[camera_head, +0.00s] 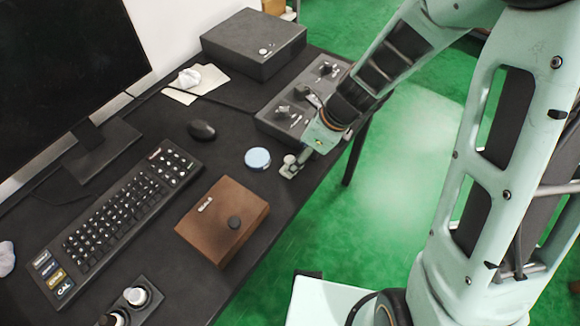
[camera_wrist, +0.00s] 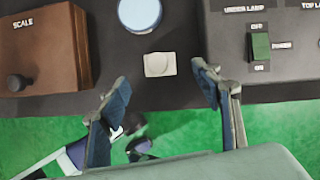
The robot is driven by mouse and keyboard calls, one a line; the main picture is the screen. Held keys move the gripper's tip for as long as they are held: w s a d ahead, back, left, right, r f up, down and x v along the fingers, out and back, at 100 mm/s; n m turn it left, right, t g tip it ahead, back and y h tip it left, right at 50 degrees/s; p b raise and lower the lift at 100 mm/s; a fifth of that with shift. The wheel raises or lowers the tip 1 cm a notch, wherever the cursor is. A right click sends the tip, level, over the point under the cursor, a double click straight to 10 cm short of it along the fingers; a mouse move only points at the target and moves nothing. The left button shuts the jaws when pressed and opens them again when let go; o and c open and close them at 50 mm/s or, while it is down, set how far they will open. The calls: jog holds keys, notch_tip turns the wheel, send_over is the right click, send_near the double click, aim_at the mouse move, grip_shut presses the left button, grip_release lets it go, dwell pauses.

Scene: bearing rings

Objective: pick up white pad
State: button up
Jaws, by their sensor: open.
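The white pad (camera_wrist: 160,64) is a small off-white square with a faint round mark in its middle. It lies flat on the dark table near the table's edge, in the wrist view. My gripper (camera_wrist: 162,77) is open and empty, with one finger to each side of the pad and fingertips apart from it in the picture. In the head view my gripper (camera_head: 293,167) reaches down at the table's right edge, where the pad is hard to tell from the fingertips.
A round light-blue lid (camera_wrist: 140,13) lies just beyond the pad. A brown box marked SCALE (camera_wrist: 45,45) is at left. A grey switch panel (camera_wrist: 285,65) is close at right. The head view shows a black mouse (camera_head: 202,130), a keyboard (camera_head: 118,222) and a dark box (camera_head: 253,45).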

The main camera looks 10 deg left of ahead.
jog(key=shift+b+x, duration=0.95)
jog(key=shift+x, duration=2.15)
jog(key=shift+a+r, duration=0.15)
jog(key=shift+a, duration=0.05)
jog(key=shift+c, duration=0.6)
jog(key=c, duration=1.2)
